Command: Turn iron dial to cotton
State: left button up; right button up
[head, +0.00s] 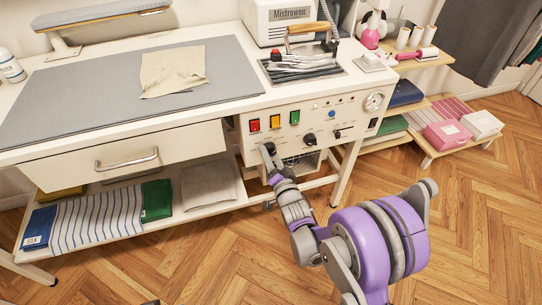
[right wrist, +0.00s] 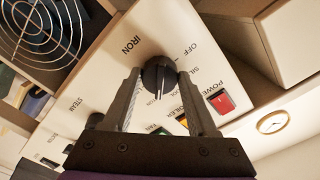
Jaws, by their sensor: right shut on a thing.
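The iron dial (right wrist: 158,76) is a round black knob under the word IRON on the white control panel, seen in the right wrist view. My right gripper (right wrist: 163,80) has one finger on each side of it and is shut on it. OFF and part of another label show to the right of the knob; the rest of the scale is partly hidden by my finger. A pale line on the knob points roughly down in that view; I cannot tell which mark it meets. In the head view my right gripper (head: 269,156) covers the dial at the panel's lower left. My left gripper is not in view.
Red, yellow and green switches (head: 274,121) sit above the dial, with other black knobs (head: 309,139) to the right. An iron (head: 302,52) rests on top of the station. A wire basket (head: 300,163) is below the panel. A drawer (head: 90,160) is at left.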

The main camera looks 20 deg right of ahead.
dwell(0.5)
jog(key=o, duration=1.4)
jog(key=shift+c, duration=0.2)
jog(key=s, duration=1)
jog(key=shift+s+d+p, duration=0.15)
jog(key=shift+s+p, duration=0.25)
jog(key=shift+p, duration=0.05)
